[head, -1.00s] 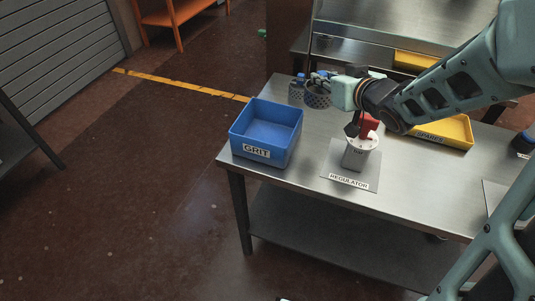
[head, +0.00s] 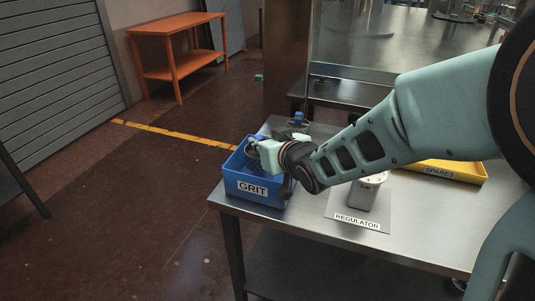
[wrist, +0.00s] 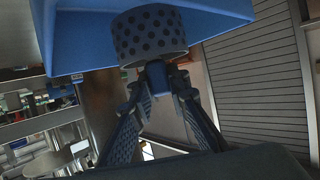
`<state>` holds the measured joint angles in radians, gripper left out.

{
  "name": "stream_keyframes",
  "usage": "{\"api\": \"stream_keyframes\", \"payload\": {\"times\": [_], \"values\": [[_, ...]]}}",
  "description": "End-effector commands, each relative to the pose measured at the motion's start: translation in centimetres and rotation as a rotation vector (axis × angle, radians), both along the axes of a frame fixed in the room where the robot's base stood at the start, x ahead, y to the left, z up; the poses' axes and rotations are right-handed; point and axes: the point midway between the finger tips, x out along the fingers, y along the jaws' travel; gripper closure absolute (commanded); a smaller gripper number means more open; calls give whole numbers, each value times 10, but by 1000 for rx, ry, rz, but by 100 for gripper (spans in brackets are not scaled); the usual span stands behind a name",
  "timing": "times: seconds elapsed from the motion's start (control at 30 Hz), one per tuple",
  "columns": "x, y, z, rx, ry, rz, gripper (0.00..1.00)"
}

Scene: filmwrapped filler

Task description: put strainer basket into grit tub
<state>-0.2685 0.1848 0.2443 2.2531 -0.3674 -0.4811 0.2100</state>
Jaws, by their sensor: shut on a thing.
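My gripper (head: 258,155) is shut on the strainer basket (head: 250,151), a dark perforated cup, over the blue grit tub (head: 230,186). In the wrist view, the dotted basket (wrist: 148,38) sits at my fingertips (wrist: 160,88), which close on a small blue part of it. The blue tub (wrist: 70,52) shows around the basket there. The basket appears to be at or within the tub's opening; its lower side is partly hidden, and I cannot tell whether it touches the floor of the tub.
A blue-topped dark item (head: 299,119) stands behind the tub. The regulator (head: 366,193) stands on its labelled plate to the right, under my arm. A yellow spares tray (head: 452,172) is further right. The steel table's front left edge lies just below the tub.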

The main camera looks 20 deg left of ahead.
Motion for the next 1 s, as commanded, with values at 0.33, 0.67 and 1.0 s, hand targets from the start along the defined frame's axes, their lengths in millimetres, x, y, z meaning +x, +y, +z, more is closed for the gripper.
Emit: {"api": "stream_keyframes", "payload": {"times": [0.33, 0.67, 1.0], "values": [[-4, 17, -26, 0, 1, 0, 100], [-2, 15, -48, 1, -3, -2, 100], [-3, 15, -52, 0, -1, -2, 75]]}}
